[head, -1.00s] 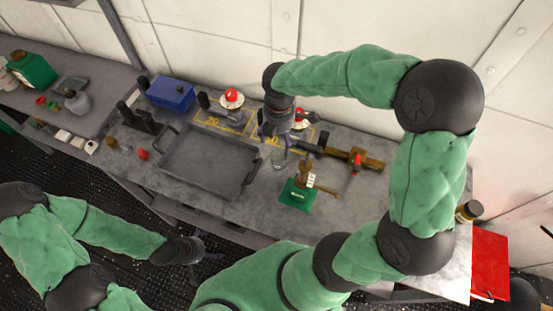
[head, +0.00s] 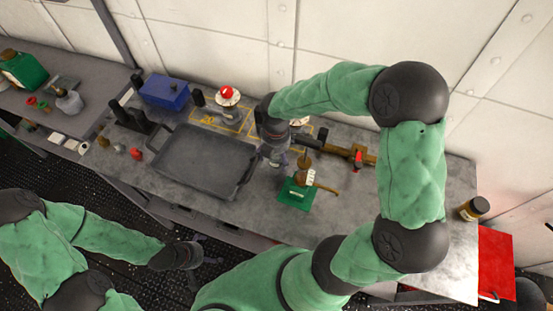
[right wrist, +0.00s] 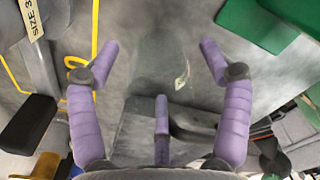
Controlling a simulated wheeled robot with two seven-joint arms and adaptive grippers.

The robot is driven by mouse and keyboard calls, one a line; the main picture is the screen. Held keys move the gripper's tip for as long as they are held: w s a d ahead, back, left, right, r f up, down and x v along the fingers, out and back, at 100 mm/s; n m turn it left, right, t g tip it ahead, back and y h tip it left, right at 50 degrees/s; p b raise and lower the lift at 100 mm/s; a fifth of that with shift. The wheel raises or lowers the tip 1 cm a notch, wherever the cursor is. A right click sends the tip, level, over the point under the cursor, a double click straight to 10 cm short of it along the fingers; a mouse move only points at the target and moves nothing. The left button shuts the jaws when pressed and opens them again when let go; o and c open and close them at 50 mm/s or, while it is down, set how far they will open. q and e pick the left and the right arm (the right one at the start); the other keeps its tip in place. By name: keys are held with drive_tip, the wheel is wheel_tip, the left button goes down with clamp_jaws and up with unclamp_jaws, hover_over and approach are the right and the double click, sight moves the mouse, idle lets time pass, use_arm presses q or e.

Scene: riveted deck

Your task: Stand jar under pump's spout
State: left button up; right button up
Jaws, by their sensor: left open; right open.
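The clear glass jar shows faintly in the right wrist view (right wrist: 172,65), between and beyond the spread purple fingers of my right gripper (right wrist: 160,75). In the head view my right gripper (head: 275,158) is low over the bench at the tray's right end, and it hides the jar. It is open. A brass device on a green base (head: 294,196), with a pale label and a side arm, stands just right of it; it looks like the pump, but I cannot make out its spout surely. My left gripper (head: 205,256) is open and empty, off the bench's front edge.
A grey tray (head: 185,184) fills the bench's middle. Behind it are a blue box (head: 163,91) and a red-topped fitting (head: 227,95). A brass valve pipe (head: 350,154) lies behind the green base. The bench's right end is clear except for a dark jar (head: 473,208).

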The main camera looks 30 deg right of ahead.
drive_tip(key=c, duration=1.4)
